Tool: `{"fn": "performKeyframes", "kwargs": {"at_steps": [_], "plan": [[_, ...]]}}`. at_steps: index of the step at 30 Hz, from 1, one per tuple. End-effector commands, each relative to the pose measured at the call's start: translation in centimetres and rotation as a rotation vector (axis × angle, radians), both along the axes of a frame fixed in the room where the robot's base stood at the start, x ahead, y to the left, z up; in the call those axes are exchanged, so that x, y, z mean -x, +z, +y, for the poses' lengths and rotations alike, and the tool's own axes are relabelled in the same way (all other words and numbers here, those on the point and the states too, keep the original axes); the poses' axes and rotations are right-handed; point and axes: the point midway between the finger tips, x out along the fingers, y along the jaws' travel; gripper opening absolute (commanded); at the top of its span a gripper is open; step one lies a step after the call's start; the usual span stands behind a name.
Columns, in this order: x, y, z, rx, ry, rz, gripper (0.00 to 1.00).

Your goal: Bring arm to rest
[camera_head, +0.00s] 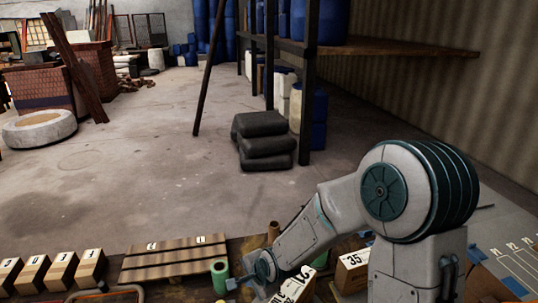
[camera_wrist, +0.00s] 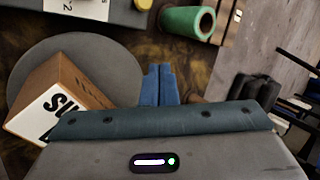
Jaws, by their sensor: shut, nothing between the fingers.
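My arm reaches in from the right of the head view, bent down and to the left over the cluttered work surface. My gripper (camera_head: 235,283) is low over that surface, beside a green roll (camera_head: 220,275). In the wrist view my gripper (camera_wrist: 158,72) shows two blue fingers side by side, closed together with nothing between them. A cardboard box (camera_wrist: 85,78) with a white printed label lies left of the fingers, on a grey round plate (camera_wrist: 85,45). The green roll (camera_wrist: 187,22) is ahead and to the right of the fingertips, apart from them.
Several numbered blocks (camera_head: 60,270) and a ridged brown board (camera_head: 175,258) lie along the near surface. A box marked 35 (camera_head: 352,270) is beside my arm. Black stacked sacks (camera_head: 264,140) and a rack post (camera_head: 308,90) stand beyond. The floor at left centre is open.

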Motion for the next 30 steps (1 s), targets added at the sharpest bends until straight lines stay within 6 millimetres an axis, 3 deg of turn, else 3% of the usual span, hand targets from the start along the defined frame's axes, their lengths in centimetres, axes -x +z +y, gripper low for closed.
{"fn": "performKeyframes", "kwargs": {"at_steps": [8, 14, 18, 24, 30], "plan": [[2.0, 5.0, -7.0, 0.308, 0.203, -0.066, 0.00], [5.4, 9.5, -12.4, 0.513, 0.378, -0.066, 0.00], [8.8, 12.4, -15.5, 0.610, 0.505, -0.052, 0.00], [14.1, 15.6, -18.6, 0.677, 0.691, -0.038, 0.00], [17.8, 16.9, -19.9, 0.687, 0.822, -0.039, 0.00]]}}
